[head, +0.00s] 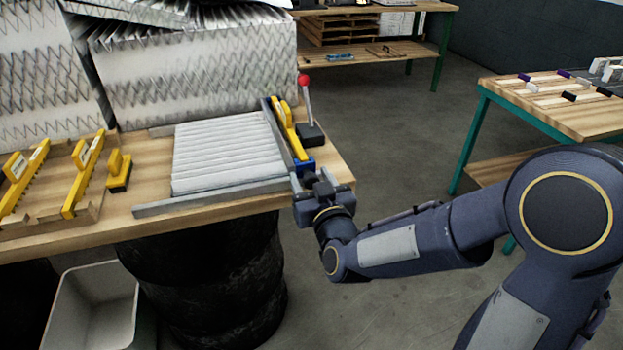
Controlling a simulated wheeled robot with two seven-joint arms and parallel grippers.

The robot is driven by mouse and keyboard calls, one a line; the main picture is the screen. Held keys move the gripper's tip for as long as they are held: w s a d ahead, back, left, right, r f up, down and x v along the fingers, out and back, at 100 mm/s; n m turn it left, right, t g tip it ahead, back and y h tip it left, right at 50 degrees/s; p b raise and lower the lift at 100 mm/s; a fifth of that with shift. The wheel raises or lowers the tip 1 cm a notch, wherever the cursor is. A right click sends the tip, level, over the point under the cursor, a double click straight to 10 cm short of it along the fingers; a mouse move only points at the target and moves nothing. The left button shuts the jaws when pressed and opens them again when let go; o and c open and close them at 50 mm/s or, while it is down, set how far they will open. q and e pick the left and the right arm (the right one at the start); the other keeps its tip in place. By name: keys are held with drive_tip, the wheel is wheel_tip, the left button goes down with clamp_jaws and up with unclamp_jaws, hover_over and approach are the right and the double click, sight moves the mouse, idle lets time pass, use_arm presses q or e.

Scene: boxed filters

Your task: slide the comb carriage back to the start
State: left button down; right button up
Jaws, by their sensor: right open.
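The comb carriage (287,128) is a yellow bar with a dark strip beside it and a blue block (303,166) at its near end. It stands at the right end of a white pleated filter pack (225,155), which lies between two grey rails (165,208). My right gripper (309,178) is open at the table's front right corner, just in front of the blue block. Its fingers are small and partly hidden, and I cannot tell whether they touch the block. My left gripper is not in view.
A lever with a red knob (303,80) stands right of the carriage. Yellow combs (84,172) and a small yellow tool (119,171) lie at the left. Large pleated filters (200,75) stand behind. A grey bin (93,300) and a black drum (205,290) are below.

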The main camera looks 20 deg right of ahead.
clamp_jaws()
idle(0.3)
drive_tip(key=shift+a, duration=0.1)
